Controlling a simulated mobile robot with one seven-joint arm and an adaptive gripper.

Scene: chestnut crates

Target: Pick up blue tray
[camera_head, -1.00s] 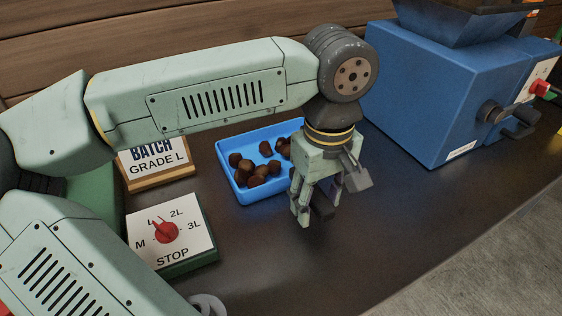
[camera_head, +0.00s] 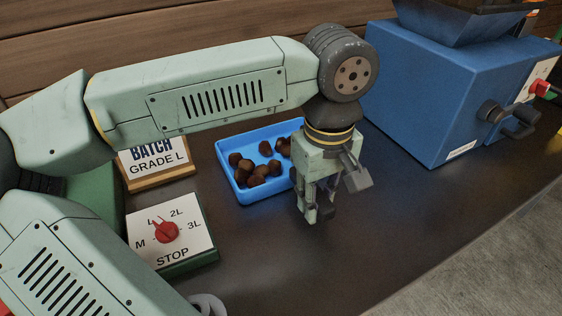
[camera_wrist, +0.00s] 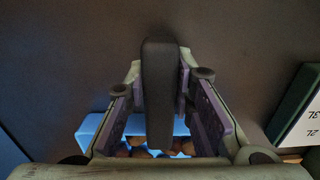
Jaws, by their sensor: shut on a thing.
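The blue tray (camera_head: 232,188) lies on the dark worktop with several brown chestnuts (camera_head: 257,169) in it. Its right end is hidden behind my gripper (camera_head: 319,212). My gripper points down at the tray's near right side, its fingers closed in on a dark rounded bar. In the wrist view this dark bar (camera_wrist: 160,95) stands between the fingers and overlaps the tray's edge (camera_wrist: 92,126). It looks like the tray's handle, but the join is hidden. I see no clear gap under the tray.
A dial panel (camera_head: 184,246) with a red knob and a batch sign (camera_head: 151,165) stand left of the tray. A large blue machine (camera_head: 445,95) with a crank stands at the right. The worktop in front of my gripper is clear.

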